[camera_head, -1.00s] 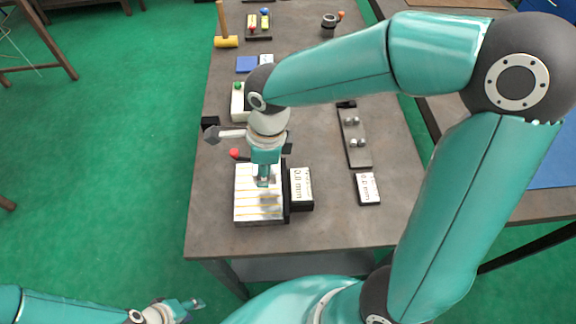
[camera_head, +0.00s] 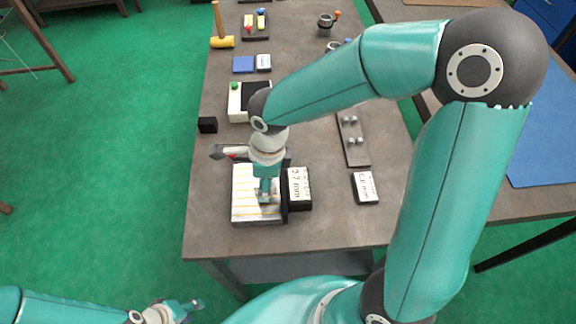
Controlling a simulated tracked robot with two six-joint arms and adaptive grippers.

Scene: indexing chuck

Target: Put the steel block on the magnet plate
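The magnet plate (camera_head: 243,212) is a pale block with yellow stripes near the front of the bench. My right gripper (camera_head: 264,195) points down over its right half, with its fingertips close to the top face. A small grey piece, which looks like the steel block (camera_head: 264,199), shows at the fingertips, mostly hidden by them. I cannot tell whether it touches the plate. My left gripper (camera_head: 190,305) is low at the bottom left, away from the bench, open and empty.
A display box (camera_head: 299,189) stands against the plate's right side, another (camera_head: 365,188) further right. A black cube (camera_head: 208,125) sits at the left edge. Behind are a green-buttoned box (camera_head: 236,100), a blue pad (camera_head: 243,64) and a mallet (camera_head: 222,42). The front right bench is clear.

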